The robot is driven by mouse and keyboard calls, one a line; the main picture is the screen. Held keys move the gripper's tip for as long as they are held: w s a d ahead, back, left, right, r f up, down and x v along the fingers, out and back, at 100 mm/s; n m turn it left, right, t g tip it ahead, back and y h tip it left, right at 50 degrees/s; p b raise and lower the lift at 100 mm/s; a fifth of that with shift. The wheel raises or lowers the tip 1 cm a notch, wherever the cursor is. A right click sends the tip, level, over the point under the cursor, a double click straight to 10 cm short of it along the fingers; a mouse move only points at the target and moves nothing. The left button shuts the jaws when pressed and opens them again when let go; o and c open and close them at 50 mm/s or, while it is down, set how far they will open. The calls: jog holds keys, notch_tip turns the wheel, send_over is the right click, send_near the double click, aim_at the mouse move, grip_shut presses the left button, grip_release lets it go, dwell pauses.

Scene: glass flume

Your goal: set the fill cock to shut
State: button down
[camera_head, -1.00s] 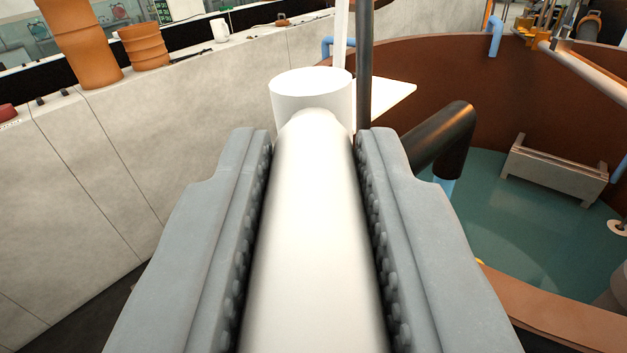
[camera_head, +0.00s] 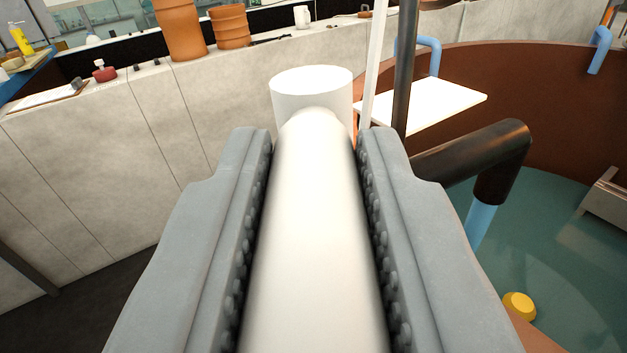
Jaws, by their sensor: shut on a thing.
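A white lever (camera_head: 315,210), a smooth round bar, runs away from me between the two grey fingers of my gripper (camera_head: 315,150). The fingers are shut on it, one on each side. At its far end the bar meets a white upright cylinder (camera_head: 312,95), which looks like the hub of the fill cock. The near end of the bar runs out of the bottom of the picture. What the hub is mounted on is hidden behind the bar and fingers.
A dark pipe (camera_head: 470,155) with a blue stream (camera_head: 480,222) below its mouth is to the right, over a brown-walled tank (camera_head: 570,120) of green water. A yellow knob (camera_head: 518,306) is at lower right. Grey panels (camera_head: 100,170) stand left.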

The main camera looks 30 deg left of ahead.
jog(key=shift+w+d+n+g+y, duration=0.25)
jog(key=shift+d+n+g+y, duration=0.1)
jog(key=shift+n+g+y, duration=0.6)
jog(key=shift+w+d+n+g+y, duration=0.25)
jog(key=shift+d+n+g+y, duration=0.35)
jog(key=shift+y, duration=0.6)
jog(key=shift+w+d+n+g+y, duration=0.15)
jog(key=shift+w+n+g+y, duration=0.1)
jog(key=shift+n+g+y, duration=0.6)
jog(key=shift+n+y, duration=0.3)
jog(key=shift+y, duration=0.1)
jog(key=c, duration=1.2)
grip_release()
jog(key=shift+c, duration=0.2)
jog(key=shift+d, duration=0.1)
jog(key=v, duration=1.7)
jog(key=shift+s+d, duration=0.1)
